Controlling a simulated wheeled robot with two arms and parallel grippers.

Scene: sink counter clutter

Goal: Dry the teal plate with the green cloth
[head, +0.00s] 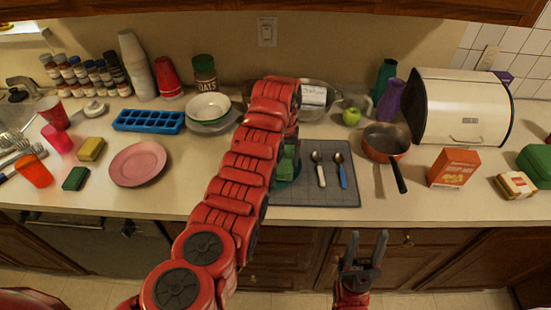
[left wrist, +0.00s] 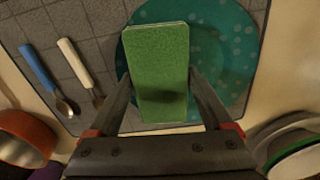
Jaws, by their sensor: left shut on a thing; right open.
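The teal plate (left wrist: 225,45) with pale spots lies on the grey mat, and in the head view it is mostly hidden behind my left arm. My left gripper (left wrist: 160,90) is shut on the green cloth (left wrist: 158,50), a flat folded block, and holds it over the plate. In the head view the cloth also shows (head: 288,158) just right of my arm. I cannot tell whether the cloth touches the plate. My right gripper (head: 367,247) is open and empty, low in front of the counter.
The grey mat (head: 330,197) also holds a white-handled spoon (head: 319,170) and a blue-handled spoon (head: 341,170). An orange pan (head: 386,142) stands to the right. A pink plate (head: 138,163) and white bowls (head: 209,106) are to the left. The counter's front edge is mostly clear.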

